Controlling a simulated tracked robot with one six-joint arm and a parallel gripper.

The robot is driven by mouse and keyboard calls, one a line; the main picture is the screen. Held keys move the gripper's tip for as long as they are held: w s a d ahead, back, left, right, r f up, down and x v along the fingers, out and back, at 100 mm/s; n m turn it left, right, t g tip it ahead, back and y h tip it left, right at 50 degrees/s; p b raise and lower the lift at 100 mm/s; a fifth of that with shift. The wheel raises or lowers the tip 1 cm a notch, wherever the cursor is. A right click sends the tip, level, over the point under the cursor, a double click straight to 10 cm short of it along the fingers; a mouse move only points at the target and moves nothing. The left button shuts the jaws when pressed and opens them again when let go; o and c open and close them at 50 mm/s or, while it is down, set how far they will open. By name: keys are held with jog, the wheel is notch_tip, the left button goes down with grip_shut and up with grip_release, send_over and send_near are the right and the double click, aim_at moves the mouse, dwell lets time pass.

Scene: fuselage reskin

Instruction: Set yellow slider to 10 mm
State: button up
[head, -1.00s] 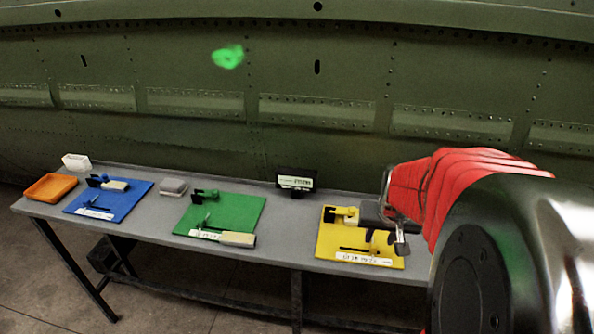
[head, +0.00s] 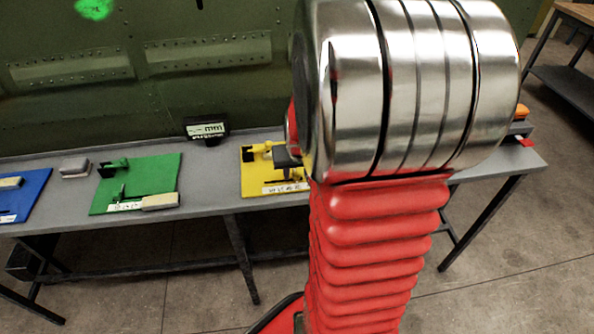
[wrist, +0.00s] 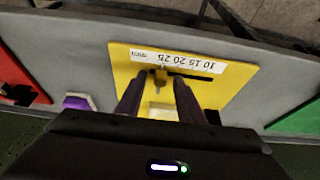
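The yellow board (wrist: 228,88) lies on the table, and it also shows in the head view (head: 252,182), partly hidden by my arm. In the wrist view it carries a white scale strip (wrist: 180,61) with numbers, upside down, and a dark slot (wrist: 190,75). The small yellow-brown slider (wrist: 159,77) stands near one end of the slot. My gripper (wrist: 158,82) is over the board, its two dark fingers apart on either side of the slider. I see gaps beside the slider, but cannot tell its exact reading. A pale yellow block (wrist: 163,111) lies between the fingers, nearer the wrist.
A green board (head: 150,175) and a blue board (head: 30,198) lie to the left in the head view. A small display (head: 206,129) stands at the table's back.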

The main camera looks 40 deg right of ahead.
grip_shut()
dwell(0.6)
